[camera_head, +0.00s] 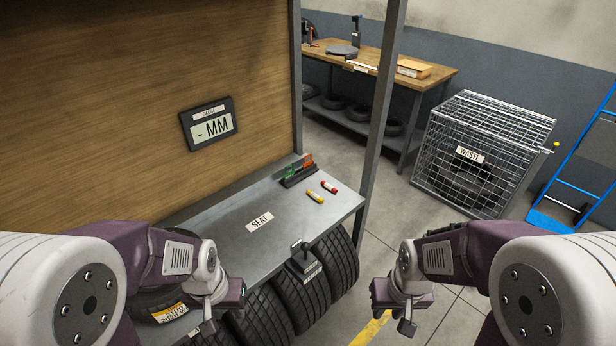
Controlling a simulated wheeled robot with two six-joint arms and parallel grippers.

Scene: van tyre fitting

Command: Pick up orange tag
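An orange tag (308,160) stands upright in a small dark holder (299,178) near the far end of the grey metal bench. A green tag (290,171) stands in the same holder, to its left. My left gripper (209,326) is low in the picture in front of the bench, well short of the holder. My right gripper (407,326) is to the right of the bench, over the floor, also well away from the tag. Nothing shows held in either gripper, and their finger gaps cannot be made out.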

